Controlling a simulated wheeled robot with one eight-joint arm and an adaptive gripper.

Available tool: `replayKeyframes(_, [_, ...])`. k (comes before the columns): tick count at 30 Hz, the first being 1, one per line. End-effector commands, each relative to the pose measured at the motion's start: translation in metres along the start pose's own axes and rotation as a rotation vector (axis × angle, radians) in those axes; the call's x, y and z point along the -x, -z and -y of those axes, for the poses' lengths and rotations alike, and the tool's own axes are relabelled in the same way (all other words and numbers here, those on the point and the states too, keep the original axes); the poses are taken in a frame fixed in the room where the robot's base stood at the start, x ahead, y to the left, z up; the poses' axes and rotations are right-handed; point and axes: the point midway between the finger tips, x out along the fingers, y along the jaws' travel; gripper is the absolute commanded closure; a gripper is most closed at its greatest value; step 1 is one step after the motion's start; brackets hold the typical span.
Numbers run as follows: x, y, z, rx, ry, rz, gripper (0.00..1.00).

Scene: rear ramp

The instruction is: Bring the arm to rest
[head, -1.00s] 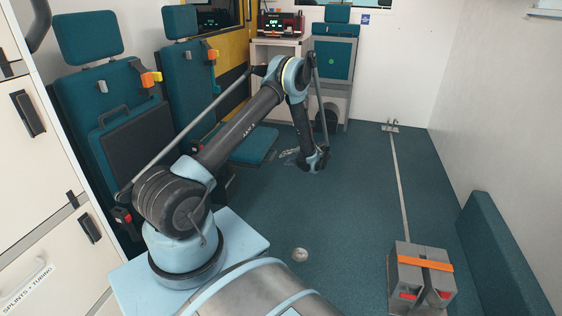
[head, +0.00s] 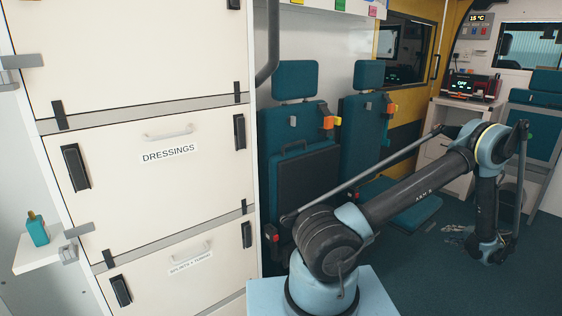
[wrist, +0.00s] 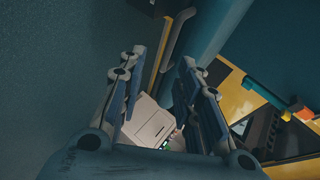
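My arm (head: 400,200) is bent, rising from its pale blue base and folding down at the elbow on the right of the head view. My gripper (head: 456,235) hangs low at its end, above the blue-green floor and apart from the seats. In the wrist view my gripper's two fingers (wrist: 163,82) stand apart with a wide gap and hold nothing. A white unit (wrist: 150,120) with a small green light shows in the background between them.
A tall white cabinet (head: 185,190) with a DRESSINGS drawer stands at the left. A teal bottle (head: 37,229) sits on a small white shelf (head: 35,256). Teal fold-down seats (head: 297,150) line the wall behind my arm. Open floor (head: 430,285) lies at the lower right.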

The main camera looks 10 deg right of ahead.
Motion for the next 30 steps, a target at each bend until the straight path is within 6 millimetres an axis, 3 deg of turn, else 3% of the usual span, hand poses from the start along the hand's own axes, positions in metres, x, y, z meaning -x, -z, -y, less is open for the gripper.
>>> replayKeyframes(8, [-0.023, -0.015, 0.09, 0.047, -0.048, 0.087, 0.69])
replayKeyframes(14, [-0.038, -0.04, 0.164, 0.093, -0.094, 0.159, 0.69])
replayKeyframes(23, [-0.051, -0.096, 0.267, 0.17, -0.164, 0.26, 0.69])
replayKeyframes(30, [-0.052, -0.153, 0.339, 0.241, -0.218, 0.333, 0.69])
